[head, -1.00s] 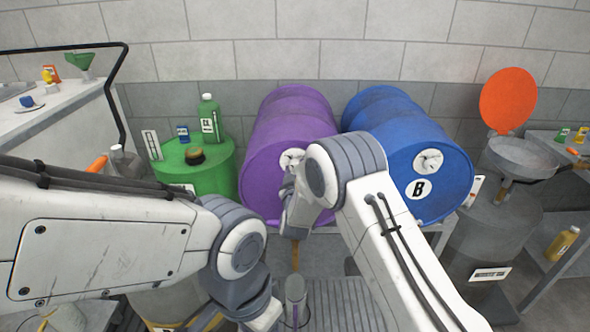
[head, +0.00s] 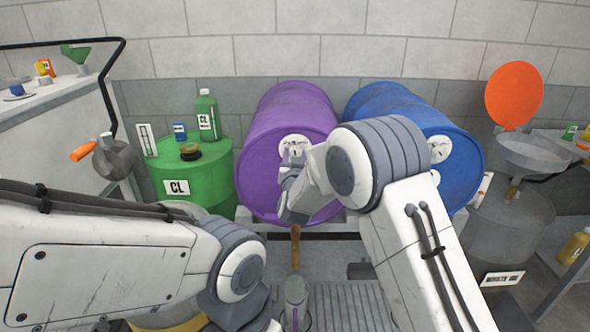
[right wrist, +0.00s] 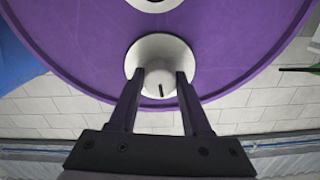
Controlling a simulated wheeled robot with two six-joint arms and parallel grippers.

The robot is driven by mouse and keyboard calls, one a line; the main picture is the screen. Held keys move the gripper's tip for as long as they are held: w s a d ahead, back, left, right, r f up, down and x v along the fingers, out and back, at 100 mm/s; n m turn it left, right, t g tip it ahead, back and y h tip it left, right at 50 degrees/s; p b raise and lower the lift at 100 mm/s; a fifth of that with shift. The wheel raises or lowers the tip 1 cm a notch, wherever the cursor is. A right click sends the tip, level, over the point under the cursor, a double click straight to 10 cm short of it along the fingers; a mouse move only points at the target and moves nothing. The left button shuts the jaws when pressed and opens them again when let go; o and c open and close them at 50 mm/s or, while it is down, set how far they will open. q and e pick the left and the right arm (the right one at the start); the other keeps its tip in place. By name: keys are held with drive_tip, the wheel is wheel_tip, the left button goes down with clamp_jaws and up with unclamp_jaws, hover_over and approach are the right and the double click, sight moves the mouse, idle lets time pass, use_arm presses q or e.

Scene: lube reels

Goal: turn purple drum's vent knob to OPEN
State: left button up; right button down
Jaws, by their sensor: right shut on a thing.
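The purple drum (head: 262,158) lies on its side on a rack, its round end facing me. A white disc (head: 297,144) is on the upper part of that end. In the right wrist view, the round white vent knob (right wrist: 160,85) stands on this disc, near the purple rim. Its black mark points toward the picture's bottom; no lettering is legible. My right gripper (right wrist: 159,78) has one finger on each side of the knob and is shut on it. In the head view, the right gripper (head: 291,160) covers part of the disc. My left arm shows, but its gripper is out of frame.
A blue drum (head: 385,105) lies close to the right, partly behind my right arm. A green drum (head: 212,172) with a green bottle (head: 207,114) on top stands to the left. An orange round lid (head: 514,95) and grey funnel (head: 528,150) are at right.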

drive_tip(key=shift+m+b, duration=5.2)
drive_tip(key=shift+b, duration=1.1)
drive_tip(key=shift+c, duration=1.8)
unclamp_jaws()
drive_tip(key=s+b, duration=0.1)
drive_tip(key=s, duration=0.9)
drive_tip(key=shift+s, duration=0.25)
drive_tip(key=shift+d+f, duration=0.1)
